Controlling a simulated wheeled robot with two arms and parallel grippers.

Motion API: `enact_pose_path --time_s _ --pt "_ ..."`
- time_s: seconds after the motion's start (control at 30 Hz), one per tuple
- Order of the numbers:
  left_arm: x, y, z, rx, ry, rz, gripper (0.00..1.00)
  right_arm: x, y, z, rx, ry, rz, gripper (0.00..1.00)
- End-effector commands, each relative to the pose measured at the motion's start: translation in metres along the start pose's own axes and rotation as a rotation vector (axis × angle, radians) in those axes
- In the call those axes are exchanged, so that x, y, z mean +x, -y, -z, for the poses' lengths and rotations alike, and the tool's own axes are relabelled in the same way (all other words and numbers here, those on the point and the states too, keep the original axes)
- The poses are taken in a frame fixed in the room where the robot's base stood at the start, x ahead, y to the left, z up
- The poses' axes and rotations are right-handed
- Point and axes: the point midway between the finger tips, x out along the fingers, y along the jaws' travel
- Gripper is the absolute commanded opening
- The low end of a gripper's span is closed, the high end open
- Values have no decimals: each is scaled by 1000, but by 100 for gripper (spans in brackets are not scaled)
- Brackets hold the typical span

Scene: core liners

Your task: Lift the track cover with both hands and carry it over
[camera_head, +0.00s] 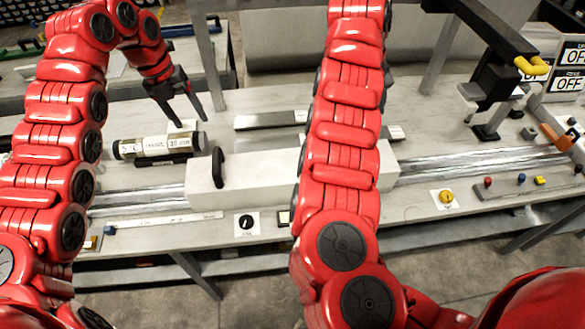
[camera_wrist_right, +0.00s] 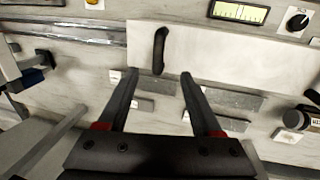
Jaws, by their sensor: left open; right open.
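The track cover (camera_head: 270,178) is a long white box lying over the metal track on the bench. A black handle (camera_head: 218,167) stands near its left end. My left gripper (camera_head: 192,121) is open and empty, behind and left of that handle, above the bench. My right gripper is out of the head view. In the right wrist view my right gripper (camera_wrist_right: 159,76) is open, its fingers pointing toward a black handle (camera_wrist_right: 160,50) on the cover (camera_wrist_right: 235,55). No contact shows.
A labelled core cylinder (camera_head: 155,147) lies in a black holder left of the cover, below my left gripper. The bare track (camera_head: 480,160) runs on to the right. A knob (camera_head: 246,221) sits at the front edge. A black stand with a yellow hook (camera_head: 532,66) rises at right.

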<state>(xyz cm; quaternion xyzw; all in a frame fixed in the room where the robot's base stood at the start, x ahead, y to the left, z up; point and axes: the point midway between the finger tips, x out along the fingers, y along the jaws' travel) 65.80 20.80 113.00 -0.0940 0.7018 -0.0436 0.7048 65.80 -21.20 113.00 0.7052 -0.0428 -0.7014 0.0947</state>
Motion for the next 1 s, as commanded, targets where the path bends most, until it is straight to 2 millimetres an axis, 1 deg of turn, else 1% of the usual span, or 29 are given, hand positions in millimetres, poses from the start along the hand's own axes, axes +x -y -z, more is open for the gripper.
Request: enact_pose_path --time_s 0.17,0.9,1.0 --pt "18 1 0 0 0 5 67 18 -1 0 2 3 -4 66" --pt "142 0 0 -3 -4 1 67 143 -3 -1 1 3 -7 66" --pt "155 1 -1 -1 1 2 67 155 -1 0 1 1 -3 66"
